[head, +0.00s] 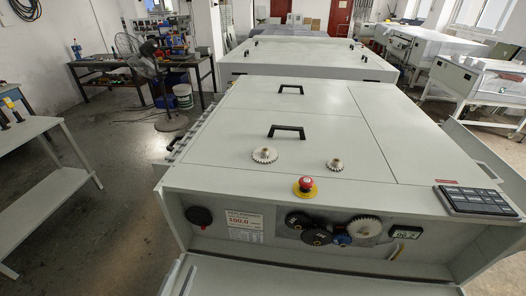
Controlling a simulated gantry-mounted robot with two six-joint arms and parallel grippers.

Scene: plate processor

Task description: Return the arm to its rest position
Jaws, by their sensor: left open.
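The rest of the left arm is out of frame. My right gripper is not in view.
A fan (140,60) stands by a workbench (115,84) at the back left. Floor between table and processor is clear.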

